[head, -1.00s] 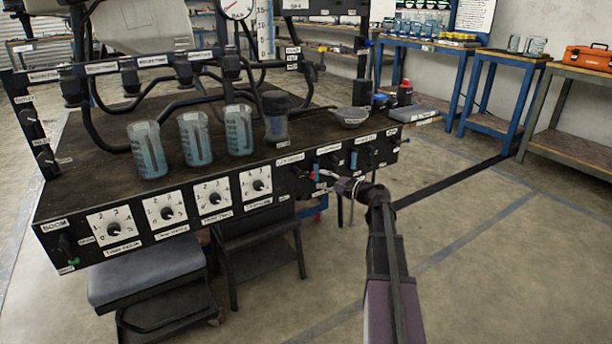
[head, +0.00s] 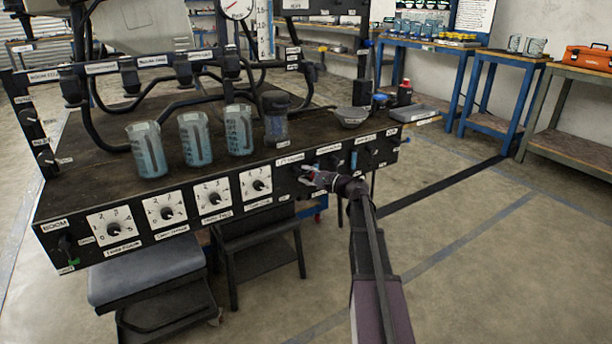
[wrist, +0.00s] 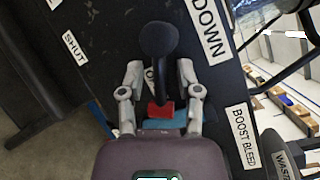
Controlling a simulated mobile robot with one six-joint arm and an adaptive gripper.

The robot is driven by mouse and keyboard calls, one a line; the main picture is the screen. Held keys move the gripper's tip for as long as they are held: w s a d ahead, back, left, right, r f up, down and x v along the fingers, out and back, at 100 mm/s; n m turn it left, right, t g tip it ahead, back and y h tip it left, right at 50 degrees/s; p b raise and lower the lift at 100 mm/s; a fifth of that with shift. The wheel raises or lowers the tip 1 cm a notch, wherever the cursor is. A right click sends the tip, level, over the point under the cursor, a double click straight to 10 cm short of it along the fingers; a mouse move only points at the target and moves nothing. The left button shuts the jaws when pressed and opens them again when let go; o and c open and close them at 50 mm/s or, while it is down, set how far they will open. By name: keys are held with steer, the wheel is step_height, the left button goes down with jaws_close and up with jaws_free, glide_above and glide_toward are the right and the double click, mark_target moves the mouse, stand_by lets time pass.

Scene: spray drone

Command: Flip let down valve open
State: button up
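The let down valve is a black lever with a rounded knob (wrist: 158,42) on the dark front panel, beside a white label ending in DOWN (wrist: 207,30). A SHUT label (wrist: 75,47) is to the left in the wrist view. My gripper (wrist: 161,76) is open, with its two grey fingers apart on either side of the lever's lower part. I cannot tell whether either finger touches it. In the head view my gripper (head: 308,176) is at the panel's right part and hides most of the valve. A small label between the fingers is mostly covered.
The bench panel (head: 140,240) has several white dials to the left. Several beakers, one of them here (head: 147,150), and a grey bowl (head: 350,117) stand on top. Open floor lies to the right.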

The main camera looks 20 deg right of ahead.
jaws_close()
steer(key=r+n+p, duration=0.1)
steer(key=n+p, duration=0.1)
steer(key=p, duration=0.1)
steer(key=shift+d+r+g+h, duration=0.1)
steer(key=shift+g+h, duration=0.3)
steer(key=shift+r+n+p, duration=0.15)
steer(key=shift+n+p, duration=0.45)
steer(key=shift+p, duration=0.05)
steer(key=shift+n+g+h+p, duration=0.3)
steer(key=shift+n+g+h, duration=0.1)
steer(key=shift+h, duration=0.1)
steer(key=shift+o, duration=1.5)
jaws_free()
